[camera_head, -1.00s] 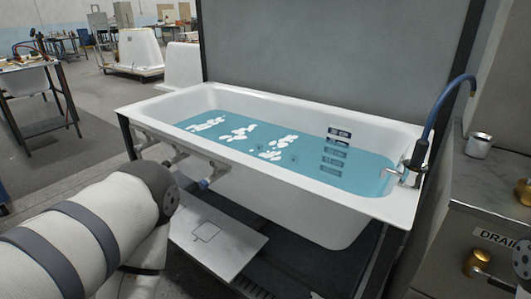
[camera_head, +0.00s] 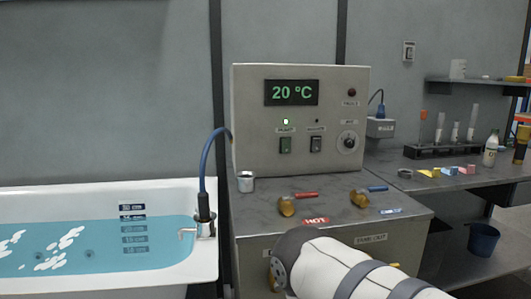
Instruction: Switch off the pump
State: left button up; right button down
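A beige control box (camera_head: 255,150) stands on the grey bench, with a green display (camera_head: 291,93) reading "20 °C". Below the display are two rocker switches, a left one (camera_head: 285,145) and a right one (camera_head: 316,144). A small green lamp (camera_head: 286,121) is lit above the left switch; the lamp above the right switch is dark. The switch labels are too small to read surely, so I cannot tell which is the pump's. Part of my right arm reaches in at the bottom, below the box. Neither of my grippers is in view.
A white bathtub (camera_head: 206,256) holds blue water and white floating pieces. A blue hose (camera_head: 204,160) runs to its tap. A blue bucket (camera_head: 483,239) stands right.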

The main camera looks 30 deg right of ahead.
aim_at(285, 144)
jog(key=k+l, duration=0.1)
jog(key=l, duration=0.35)
jog(key=k+l, duration=0.1)
jog(key=l, duration=0.35)
jog(key=k+l+z, duration=0.1)
jog(key=l, duration=0.4)
jog(key=k+l, duration=0.15)
jog(key=l, duration=0.3)
